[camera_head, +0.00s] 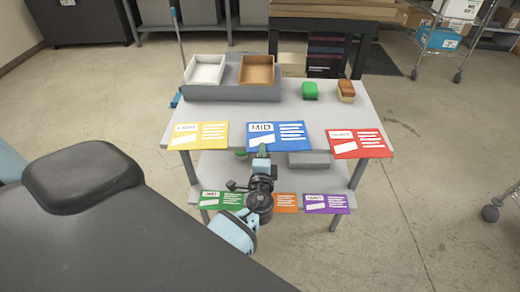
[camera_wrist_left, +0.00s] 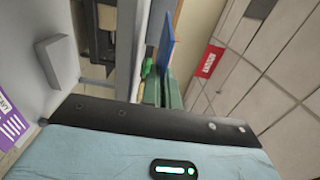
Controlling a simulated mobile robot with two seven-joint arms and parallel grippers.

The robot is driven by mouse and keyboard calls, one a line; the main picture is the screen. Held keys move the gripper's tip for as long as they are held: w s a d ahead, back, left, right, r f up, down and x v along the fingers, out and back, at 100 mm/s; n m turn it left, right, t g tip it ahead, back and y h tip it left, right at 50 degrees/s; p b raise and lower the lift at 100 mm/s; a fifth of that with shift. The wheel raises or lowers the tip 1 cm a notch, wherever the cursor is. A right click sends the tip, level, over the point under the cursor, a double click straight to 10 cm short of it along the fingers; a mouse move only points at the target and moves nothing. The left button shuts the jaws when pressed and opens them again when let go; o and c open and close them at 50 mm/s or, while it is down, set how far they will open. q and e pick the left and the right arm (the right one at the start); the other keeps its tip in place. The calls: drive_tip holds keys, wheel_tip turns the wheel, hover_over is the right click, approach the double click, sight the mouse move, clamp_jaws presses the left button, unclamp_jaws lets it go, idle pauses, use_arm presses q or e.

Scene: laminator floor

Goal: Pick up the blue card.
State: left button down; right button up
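The blue card (camera_head: 263,136) marked MID lies flat at the front edge of the grey table and overhangs it. It shows edge-on in the left wrist view (camera_wrist_left: 167,42). My left gripper (camera_head: 263,151) is at the card's front edge. In the left wrist view its two green fingers (camera_wrist_left: 161,92) stand apart, with the card's near edge in line with the gap. How far the card reaches between them is hard to tell. My right gripper is not in view.
A yellow card (camera_head: 199,135) and a red card (camera_head: 358,144) lie either side. Green (camera_head: 221,199), orange (camera_head: 286,203) and purple (camera_head: 328,203) cards lie on the lower shelf.

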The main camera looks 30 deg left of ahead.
use_arm(q)
drive_tip(key=r+v, duration=0.1)
drive_tip(key=v, duration=1.3)
drive_tip(key=s+d+r+m+t+h, duration=0.2)
drive_tip(key=s+r+m+h, duration=0.3)
drive_tip(key=r+h, duration=0.4)
drive_tip(key=shift+s+d+r+m+t+h, duration=0.35)
drive_tip(key=shift+d+r+m, duration=0.35)
drive_tip(key=shift+d+r, duration=0.25)
